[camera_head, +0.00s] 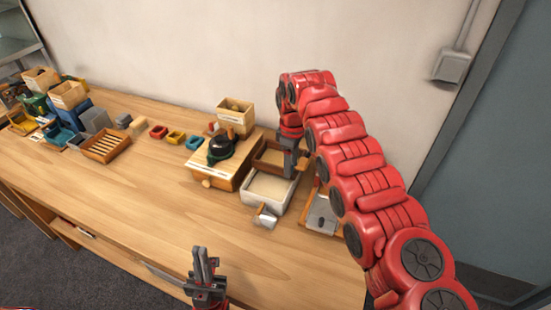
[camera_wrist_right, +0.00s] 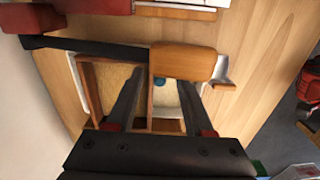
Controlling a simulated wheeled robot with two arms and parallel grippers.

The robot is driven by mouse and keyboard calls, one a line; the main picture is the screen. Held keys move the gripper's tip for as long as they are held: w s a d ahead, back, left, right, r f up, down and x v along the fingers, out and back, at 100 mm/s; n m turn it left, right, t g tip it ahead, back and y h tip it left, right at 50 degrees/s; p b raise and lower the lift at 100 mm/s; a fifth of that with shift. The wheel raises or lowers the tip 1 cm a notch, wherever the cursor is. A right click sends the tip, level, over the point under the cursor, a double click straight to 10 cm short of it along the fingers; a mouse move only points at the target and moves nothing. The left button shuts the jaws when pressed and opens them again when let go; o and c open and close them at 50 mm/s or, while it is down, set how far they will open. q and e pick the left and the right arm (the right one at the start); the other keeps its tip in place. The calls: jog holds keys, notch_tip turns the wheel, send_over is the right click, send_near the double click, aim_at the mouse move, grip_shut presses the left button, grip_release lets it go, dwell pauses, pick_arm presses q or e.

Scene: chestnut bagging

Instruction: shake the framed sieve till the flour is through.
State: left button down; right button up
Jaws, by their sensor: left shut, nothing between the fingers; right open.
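A wooden frame with a beige panel, which looks like the framed sieve (camera_head: 262,162), stands at the back of the table; it also shows in the right wrist view (camera_wrist_right: 92,82). A white box (camera_head: 250,200) with pale, flour-like content sits in front of it. I cannot tell whether that is flour. My right gripper (camera_head: 290,168) points down at the frame, its fingers apart and empty; they show over it in the right wrist view (camera_wrist_right: 158,85). Contact is unclear. My left gripper (camera_head: 204,262) is shut and empty, upright near the table's front edge.
A wooden block with a dark rounded object (camera_head: 221,147) stands left of the white box. A light wooden bin (camera_head: 236,115) is behind. Small coloured trays (camera_head: 176,136) and a slatted tray (camera_head: 104,146) lie further left. The table's front middle is clear.

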notch_tip(320, 180, up, 7)
jog(key=p, duration=0.3)
jog(key=shift+f, duration=0.1)
grip_shut()
dwell(1.5)
